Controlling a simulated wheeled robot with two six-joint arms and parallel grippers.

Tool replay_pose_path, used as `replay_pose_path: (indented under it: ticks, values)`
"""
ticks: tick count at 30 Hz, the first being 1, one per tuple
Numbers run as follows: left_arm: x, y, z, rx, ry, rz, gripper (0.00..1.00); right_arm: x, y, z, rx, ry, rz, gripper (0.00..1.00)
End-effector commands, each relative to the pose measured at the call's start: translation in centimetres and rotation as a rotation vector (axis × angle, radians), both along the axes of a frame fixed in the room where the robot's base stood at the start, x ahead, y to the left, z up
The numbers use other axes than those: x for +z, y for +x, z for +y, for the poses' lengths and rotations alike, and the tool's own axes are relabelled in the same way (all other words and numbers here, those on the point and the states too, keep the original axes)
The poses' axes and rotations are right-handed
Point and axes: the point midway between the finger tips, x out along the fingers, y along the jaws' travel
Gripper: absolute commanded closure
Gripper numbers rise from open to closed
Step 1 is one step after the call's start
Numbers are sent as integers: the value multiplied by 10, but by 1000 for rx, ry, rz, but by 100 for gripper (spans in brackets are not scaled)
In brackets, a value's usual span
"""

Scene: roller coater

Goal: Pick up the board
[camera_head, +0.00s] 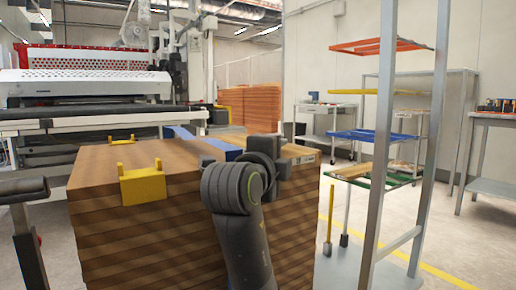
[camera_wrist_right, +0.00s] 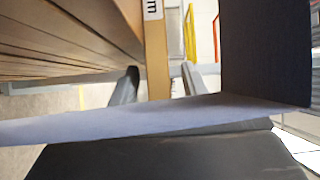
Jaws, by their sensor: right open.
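A stack of brown boards (camera_head: 190,235) fills the middle of the head view. Its top board (camera_head: 110,165) carries a white label (camera_head: 304,159) at the right end. My right gripper (camera_head: 284,160) is at that right end; its fingers are mostly hidden there. In the right wrist view, my right gripper (camera_wrist_right: 165,82) is open, with a finger on each side of a light-brown board edge (camera_wrist_right: 157,55). I cannot tell whether the fingers touch it. My left gripper is not in view.
A grey rack (camera_head: 430,130) with coloured shelves stands close on the right. The coating machine (camera_head: 85,85) is behind. Orange stacked material (camera_head: 250,104) stands farther back.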

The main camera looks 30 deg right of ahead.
Motion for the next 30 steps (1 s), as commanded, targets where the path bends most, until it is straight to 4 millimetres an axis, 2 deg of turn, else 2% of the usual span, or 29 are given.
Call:
replay_pose_path:
  ticks: [2,12,23,26,30]
  values:
    - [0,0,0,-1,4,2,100,0,0,0,0,0,0,58]
    - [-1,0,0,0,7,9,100,0,0,0,0,0,0,100]
    - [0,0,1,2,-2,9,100,3,-1,0,0,0,-3,100]
    - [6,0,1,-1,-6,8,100,13,-1,0,0,-1,-5,100]
    - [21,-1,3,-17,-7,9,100,40,-1,0,-1,-2,-6,100]
